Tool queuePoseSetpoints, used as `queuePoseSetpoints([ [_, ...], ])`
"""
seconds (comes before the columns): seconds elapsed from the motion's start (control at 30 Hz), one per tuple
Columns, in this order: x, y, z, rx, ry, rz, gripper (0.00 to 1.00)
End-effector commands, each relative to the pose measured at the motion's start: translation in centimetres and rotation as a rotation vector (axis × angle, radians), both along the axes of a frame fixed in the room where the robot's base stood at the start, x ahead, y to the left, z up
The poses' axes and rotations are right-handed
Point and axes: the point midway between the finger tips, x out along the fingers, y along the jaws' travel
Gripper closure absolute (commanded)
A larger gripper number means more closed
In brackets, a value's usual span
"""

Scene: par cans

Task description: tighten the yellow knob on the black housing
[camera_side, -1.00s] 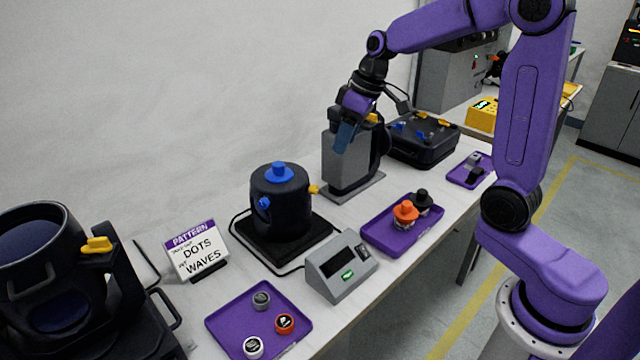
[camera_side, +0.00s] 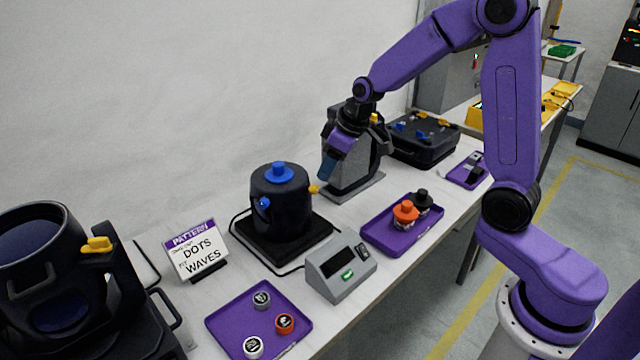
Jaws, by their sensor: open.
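A round black housing (camera_side: 281,210) stands upright on a black base plate in the middle of the table. It has a blue knob (camera_side: 279,172) on top, another blue knob (camera_side: 264,203) on its side, and a small yellow knob (camera_side: 314,189) at its right side. My gripper (camera_side: 326,168) is open, pointing down just above and to the right of the yellow knob, and looks apart from it. The gap between its fingers is hard to see. A second black housing (camera_side: 40,265), at the far left, carries a larger yellow knob (camera_side: 97,245).
A grey upright unit (camera_side: 352,168) stands behind my gripper. A grey meter box (camera_side: 341,268) is in front. Purple trays hold lens caps (camera_side: 220,322) and orange and black pieces (camera_side: 375,234). A pattern sign (camera_side: 197,250) stands left. A black case (camera_side: 425,150) lies behind.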

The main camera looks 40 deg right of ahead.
Motion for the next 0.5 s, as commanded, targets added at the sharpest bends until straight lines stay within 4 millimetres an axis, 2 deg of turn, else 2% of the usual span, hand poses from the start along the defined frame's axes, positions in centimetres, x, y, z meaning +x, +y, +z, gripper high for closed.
queuePoseSetpoints([
  [0.1, 0.6, 0.2, -1.9, 0.0, 0.004, -0.001, 0.5],
  [0.3, 1.6, 0.5, -4.4, 0.0, 0.004, -0.001, 0.5],
  [0.5, 2.4, 0.7, -6.0, 0.0, 0.001, 0.0, 0.5],
])
